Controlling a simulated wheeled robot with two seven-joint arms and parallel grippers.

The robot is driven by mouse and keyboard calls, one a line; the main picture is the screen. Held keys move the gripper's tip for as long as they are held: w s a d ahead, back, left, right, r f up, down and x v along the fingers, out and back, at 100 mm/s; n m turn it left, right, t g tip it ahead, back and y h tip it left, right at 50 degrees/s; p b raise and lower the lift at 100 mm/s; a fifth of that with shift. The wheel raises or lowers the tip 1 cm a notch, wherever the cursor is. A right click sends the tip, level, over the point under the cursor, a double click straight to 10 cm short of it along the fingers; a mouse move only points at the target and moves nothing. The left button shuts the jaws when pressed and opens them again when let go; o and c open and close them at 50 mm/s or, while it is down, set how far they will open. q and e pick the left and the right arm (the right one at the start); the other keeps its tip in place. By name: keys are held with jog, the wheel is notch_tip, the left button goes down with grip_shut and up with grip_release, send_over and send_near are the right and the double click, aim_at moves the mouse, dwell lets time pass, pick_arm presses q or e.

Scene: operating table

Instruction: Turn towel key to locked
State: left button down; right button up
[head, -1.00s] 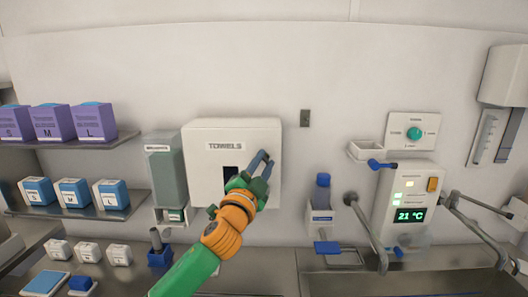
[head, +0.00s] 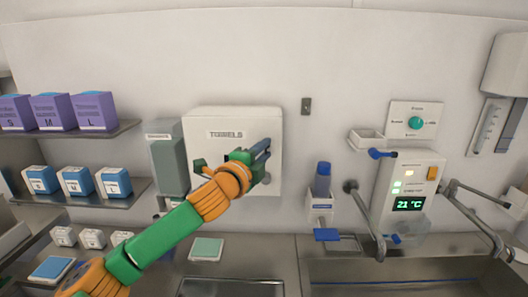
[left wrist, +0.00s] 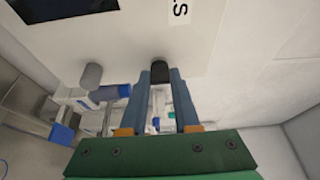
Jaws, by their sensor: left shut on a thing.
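The white towel dispenser (head: 225,118), labelled TOWELS, hangs on the wall at the centre of the head view. My left gripper (head: 264,147) is at the right part of its front face, and my wrist covers its lower middle. In the left wrist view the dispenser front (left wrist: 135,35) fills the top, with its dark slot at upper left. A short dark cylindrical key (left wrist: 160,72) stands out from it between my left fingertips (left wrist: 160,82), which are shut on it. Any lock marking is hidden or too small to read. My right gripper is not in view.
A soap dispenser (head: 169,170) hangs just left of the towel dispenser. A blue-capped bottle (head: 322,180) and a control panel (head: 409,190) with a curved tap (head: 366,225) are to the right. A grey knob (left wrist: 92,75) stands near the key. The wall above is clear.

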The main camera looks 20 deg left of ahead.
pick_arm(q)
jog(key=shift+r, duration=0.1)
dwell(0.4)
jog(key=c, duration=1)
grip_release()
jog(key=o, duration=0.3)
jog(key=shift+o, duration=0.3)
jog(key=shift+w+a, duration=0.1)
jog(key=s+b, duration=0.3)
jog(key=s, duration=0.4)
jog(key=shift+a+b, duration=0.35)
jog(key=shift+a, duration=0.1)
